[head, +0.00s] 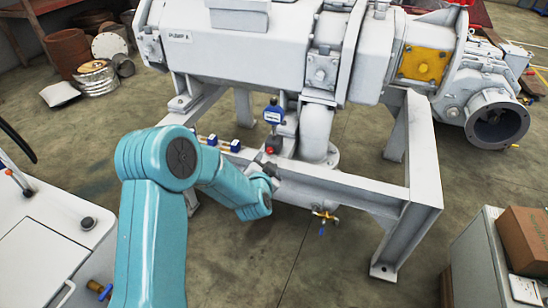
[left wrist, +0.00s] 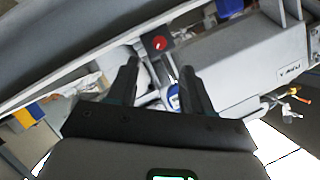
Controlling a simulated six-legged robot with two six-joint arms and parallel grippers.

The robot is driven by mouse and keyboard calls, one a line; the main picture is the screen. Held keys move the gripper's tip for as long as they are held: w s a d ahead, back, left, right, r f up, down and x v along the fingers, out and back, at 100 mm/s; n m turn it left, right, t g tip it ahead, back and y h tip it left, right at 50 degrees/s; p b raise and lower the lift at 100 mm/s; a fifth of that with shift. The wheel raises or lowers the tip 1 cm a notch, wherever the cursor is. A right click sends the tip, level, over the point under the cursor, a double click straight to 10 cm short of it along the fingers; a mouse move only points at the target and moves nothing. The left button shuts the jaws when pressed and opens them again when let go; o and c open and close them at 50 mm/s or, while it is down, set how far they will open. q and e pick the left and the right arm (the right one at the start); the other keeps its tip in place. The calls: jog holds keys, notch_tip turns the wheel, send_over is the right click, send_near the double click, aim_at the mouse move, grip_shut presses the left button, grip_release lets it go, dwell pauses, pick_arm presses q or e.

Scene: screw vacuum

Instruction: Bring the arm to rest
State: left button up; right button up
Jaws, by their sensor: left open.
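My left arm reaches in from the bottom of the head view, and its gripper (head: 276,172) is at the pump's white frame, just below a small red knob (head: 270,150). In the left wrist view the fingers of the gripper (left wrist: 160,68) are apart with nothing held between them. The red knob on a dark block (left wrist: 158,43) shows beyond the fingertips. A blue-and-white gauge (left wrist: 173,97) shows between the fingers, and it stands above the knob in the head view (head: 273,114). Whether the fingers touch anything I cannot tell. My right gripper is in neither view.
The white pump (head: 235,45) fills the back on its steel frame (head: 350,190). A brass valve (head: 325,216) hangs under the front beam. A white cabinet (head: 40,235) stands left, a cardboard box (head: 525,240) on a grey cabinet right. Open floor lies below the frame.

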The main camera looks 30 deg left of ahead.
pick_arm(q)
jog(key=shift+r, duration=0.1)
notch_tip(320, 180, up, 8)
jog(key=d+p, duration=0.2)
jog(key=p, duration=0.8)
jog(key=s+d+r+m+g+h+p, duration=0.3)
jog(key=s+d+p, duration=0.45)
jog(key=p, duration=0.75)
jog(key=s+d+r+n+g+h+p, duration=0.1)
jog(key=s+d+n+g+h+p, duration=0.2)
jog(key=s+d, duration=0.4)
jog(key=s+d+r+n+g+h+p, duration=0.1)
jog(key=s+d+n+g+h+p, duration=0.3)
jog(key=s, duration=1.2)
jog(key=d+g+p, duration=0.2)
jog(key=d+p, duration=0.1)
jog(key=d, duration=0.1)
jog(key=shift+d+g, duration=0.3)
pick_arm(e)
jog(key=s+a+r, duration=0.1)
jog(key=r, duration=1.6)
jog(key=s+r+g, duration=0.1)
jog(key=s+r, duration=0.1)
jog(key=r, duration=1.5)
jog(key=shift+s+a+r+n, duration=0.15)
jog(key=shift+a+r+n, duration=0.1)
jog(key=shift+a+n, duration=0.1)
pick_arm(q)
jog(key=shift+w, duration=0.1)
